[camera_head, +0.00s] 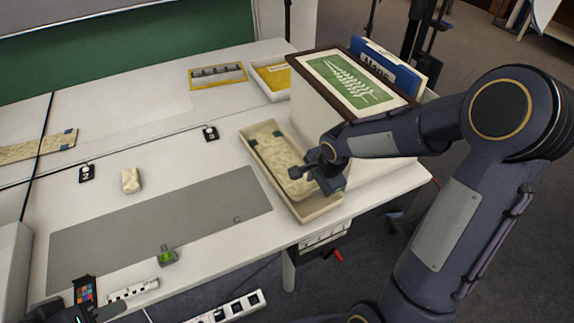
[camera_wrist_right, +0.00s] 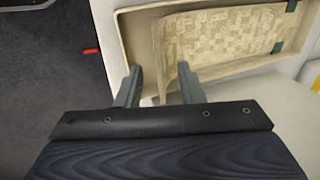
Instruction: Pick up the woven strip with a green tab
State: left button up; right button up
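A cream woven strip (camera_head: 272,148) with a small dark green tab (camera_head: 277,133) at its far end lies in a shallow beige tray (camera_head: 309,211) on the white table. In the right wrist view the woven strip (camera_wrist_right: 215,40) shows its check weave, with the green tab (camera_wrist_right: 290,33) at the upper right. My right gripper (camera_head: 312,180) is over the near end of the tray. In the right wrist view its two fingers (camera_wrist_right: 158,85) are apart with nothing clearly held between them, close to the tray's rim. My left gripper (camera_head: 82,315) is only partly visible at the bottom left.
Another woven strip (camera_head: 40,148) with a dark blue tab lies at the far left. A framed fern picture (camera_head: 350,80) tops a white box close behind my right arm.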

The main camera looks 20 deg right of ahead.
aim_at(315, 189)
jog(key=x, duration=0.5)
jog(key=shift+d, duration=0.25)
grip_shut()
